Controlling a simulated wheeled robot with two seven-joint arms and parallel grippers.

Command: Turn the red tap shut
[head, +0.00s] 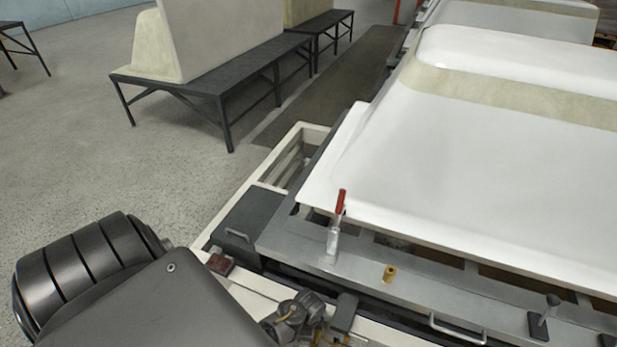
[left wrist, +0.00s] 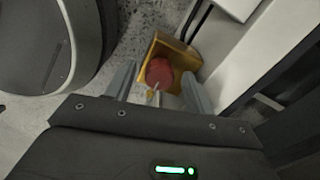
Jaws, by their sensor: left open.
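In the left wrist view a round red part (left wrist: 159,70), seemingly the red tap, sits in an open yellow housing (left wrist: 183,53). A thin pale stem shows below it. My left gripper (left wrist: 160,82) is open, with one grey finger on each side of the red part in the picture. I cannot tell whether the fingers touch it or how deep they reach. In the head view a small dark red block (head: 220,263) sits on the cream rail beside my dark arm; I cannot tell if it is the same part. My left gripper's fingers are hidden there. My right gripper is not in view.
A white tub shell (head: 480,150) lies on a grey frame (head: 300,243) at the right. A clamp with a red handle (head: 340,203) stands on its corner. Dark fittings (head: 290,318) sit near my arm. A dark bench (head: 225,80) stands behind; the floor at left is clear.

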